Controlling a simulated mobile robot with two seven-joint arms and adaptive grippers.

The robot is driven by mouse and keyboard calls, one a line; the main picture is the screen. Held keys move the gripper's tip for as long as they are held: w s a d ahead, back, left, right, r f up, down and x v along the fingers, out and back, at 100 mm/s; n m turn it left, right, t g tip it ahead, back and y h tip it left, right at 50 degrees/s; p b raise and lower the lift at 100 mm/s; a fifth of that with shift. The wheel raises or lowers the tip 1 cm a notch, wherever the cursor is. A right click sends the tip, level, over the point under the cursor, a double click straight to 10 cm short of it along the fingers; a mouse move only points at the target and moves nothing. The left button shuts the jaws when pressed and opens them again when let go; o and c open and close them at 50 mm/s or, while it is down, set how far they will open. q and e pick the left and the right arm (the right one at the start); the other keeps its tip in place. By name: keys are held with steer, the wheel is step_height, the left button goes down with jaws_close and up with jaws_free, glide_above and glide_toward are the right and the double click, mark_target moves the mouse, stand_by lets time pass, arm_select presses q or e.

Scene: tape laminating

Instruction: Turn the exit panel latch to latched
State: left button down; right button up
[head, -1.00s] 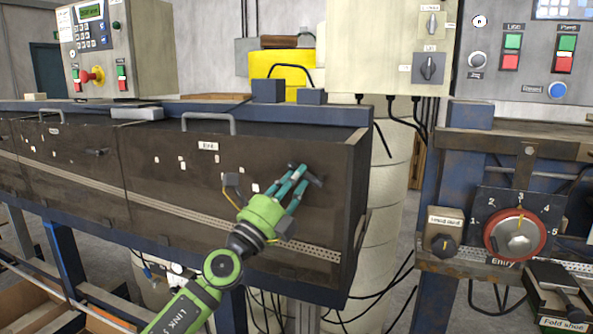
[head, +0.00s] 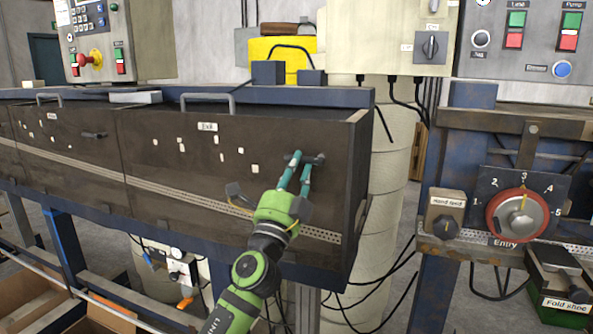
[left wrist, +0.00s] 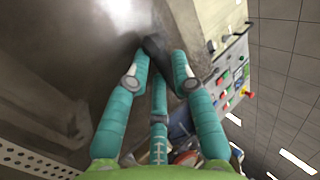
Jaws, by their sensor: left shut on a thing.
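The exit panel (head: 165,170) is a dark brown cover with a small white "Exit" label (head: 207,127). Its black latch (head: 320,158) is on the right part of the panel and looks close to level, though the fingers partly hide it. My left gripper (head: 301,160) reaches up from below, with its teal fingers shut on the latch. In the left wrist view the fingers (left wrist: 158,65) close around the dark latch (left wrist: 153,46), which is mostly in shadow. My right gripper is in neither view.
A second dark panel with its own black latch (head: 93,135) adjoins on the left. A grey handle (head: 208,103) tops the exit panel. To the right are the red entry dial (head: 517,214) and the hand feed knob (head: 444,226). Black cables hang between.

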arm_select(q)
steer(key=shift+a+r, duration=0.1)
steer(key=c, duration=1.1)
jaws_free()
steer(key=shift+o, duration=0.2)
steer(key=shift+s+f, duration=0.2)
steer(key=shift+f, duration=0.15)
steer(key=v, duration=1.1)
steer(key=shift+s, duration=0.2)
steer(key=shift+f, duration=0.1)
